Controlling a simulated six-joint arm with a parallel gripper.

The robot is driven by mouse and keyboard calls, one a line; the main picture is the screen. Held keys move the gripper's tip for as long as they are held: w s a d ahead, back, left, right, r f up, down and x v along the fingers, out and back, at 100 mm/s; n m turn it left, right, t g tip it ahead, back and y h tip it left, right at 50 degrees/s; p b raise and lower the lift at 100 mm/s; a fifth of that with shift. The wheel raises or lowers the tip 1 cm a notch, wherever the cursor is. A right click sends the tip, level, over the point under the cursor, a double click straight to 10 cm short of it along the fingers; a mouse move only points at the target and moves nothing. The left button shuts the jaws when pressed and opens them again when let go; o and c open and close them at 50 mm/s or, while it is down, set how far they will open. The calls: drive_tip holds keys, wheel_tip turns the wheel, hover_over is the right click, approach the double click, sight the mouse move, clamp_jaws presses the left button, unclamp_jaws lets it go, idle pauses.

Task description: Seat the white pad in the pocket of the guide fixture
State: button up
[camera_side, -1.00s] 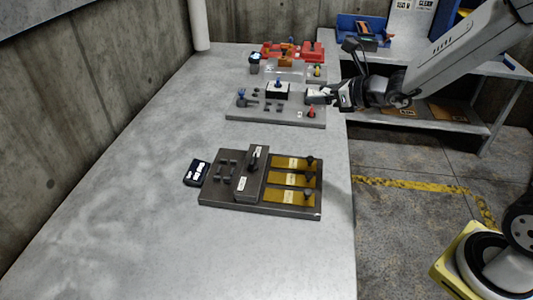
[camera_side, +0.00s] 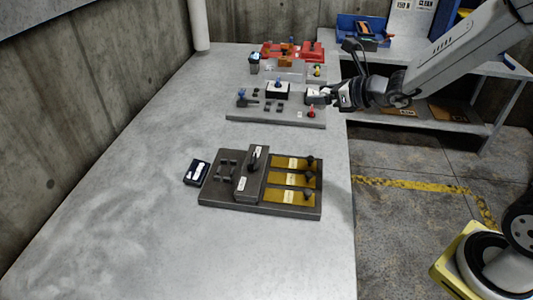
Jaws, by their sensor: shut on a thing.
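My gripper (camera_side: 328,96) is at the right end of a grey board (camera_side: 250,116) in the middle of the bench, shut on a small white piece that looks like the white pad (camera_side: 314,95). The pad is over or at the board's right end, above a red knob (camera_side: 311,112); whether it touches the board cannot be told. A white block with a black rim and blue knob (camera_side: 278,90) stands on this board, left of my gripper. Which part is the guide fixture's pocket is too small to tell. The gripper's fingers partly hide the pad.
A nearer dark board (camera_side: 225,196) carries yellow lanes with black knobs and a raised bar. A small dark box (camera_side: 197,172) lies at its left. Red and orange parts (camera_side: 290,50) stand farther back. The bench's left and front are clear.

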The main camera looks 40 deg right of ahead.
drive_tip(key=shift+a, duration=0.1)
drive_tip(key=a+f+n+g+y, duration=0.1)
drive_tip(key=a+f+n+y, duration=0.1)
drive_tip(key=a+f, duration=0.35)
drive_tip(key=a+f+n+g+y, duration=0.1)
drive_tip(key=a+f+y, duration=0.1)
drive_tip(key=a, duration=0.6)
drive_tip(key=n+g+y, duration=0.2)
drive_tip(key=n, duration=0.1)
hover_over(249, 238)
wheel_tip(249, 238, down, 8)
drive_tip(key=shift+f, duration=2.85)
drive_tip(key=shift+d+f, duration=0.1)
drive_tip(key=shift+f, duration=1.8)
drive_tip(key=shift+f, duration=0.2)
